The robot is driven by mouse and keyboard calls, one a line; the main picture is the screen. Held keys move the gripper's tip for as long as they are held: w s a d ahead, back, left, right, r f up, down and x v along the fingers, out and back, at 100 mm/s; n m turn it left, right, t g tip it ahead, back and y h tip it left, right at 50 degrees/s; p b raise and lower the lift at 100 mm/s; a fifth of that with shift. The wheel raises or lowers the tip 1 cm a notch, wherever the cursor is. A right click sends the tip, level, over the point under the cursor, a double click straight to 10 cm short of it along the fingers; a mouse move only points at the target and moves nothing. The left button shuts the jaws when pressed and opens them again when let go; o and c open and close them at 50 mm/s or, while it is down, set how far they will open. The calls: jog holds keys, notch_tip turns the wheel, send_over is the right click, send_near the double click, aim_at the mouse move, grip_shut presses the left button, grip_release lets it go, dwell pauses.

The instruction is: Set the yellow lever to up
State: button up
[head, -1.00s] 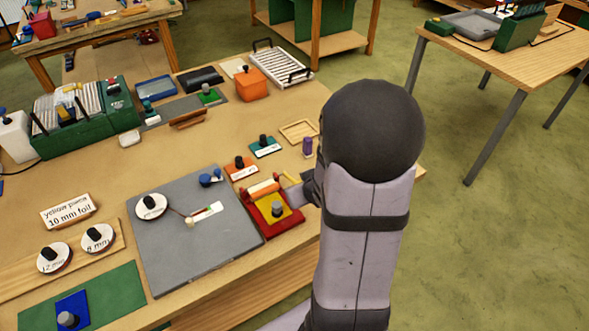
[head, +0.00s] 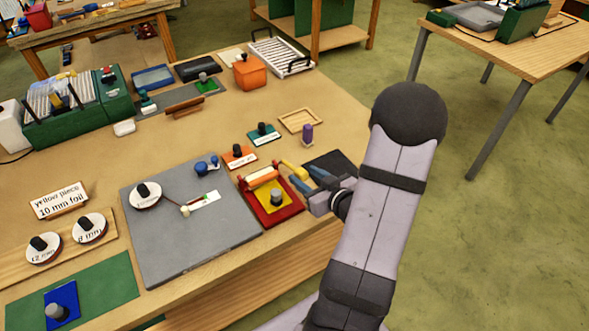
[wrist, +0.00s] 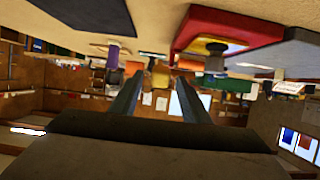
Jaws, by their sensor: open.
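The yellow lever (head: 294,170) sticks out at the back right end of a red device (head: 270,205), beside its orange roller (head: 263,178). The device has a yellow plate with a grey knob (head: 276,197) on it. My gripper (head: 307,178) is open and empty, just right of the device, with its fingers pointing left toward the lever. I cannot tell whether a finger touches the lever. In the wrist view my gripper (wrist: 158,88) shows two spread fingers, with the red device (wrist: 235,27) at the upper right; the lever is not clear there.
A dark mat (head: 335,163) lies behind my gripper. A purple peg (head: 306,134) and a wooden tray (head: 301,120) stand farther back. A grey board (head: 185,245) with a dial lies left of the device. The table's front edge is close to my gripper.

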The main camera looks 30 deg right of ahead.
aim_at(294, 168)
jog(key=shift+p+x, duration=0.9)
jog(key=shift+x, duration=2.55)
jog(key=shift+c, duration=0.3)
grip_shut()
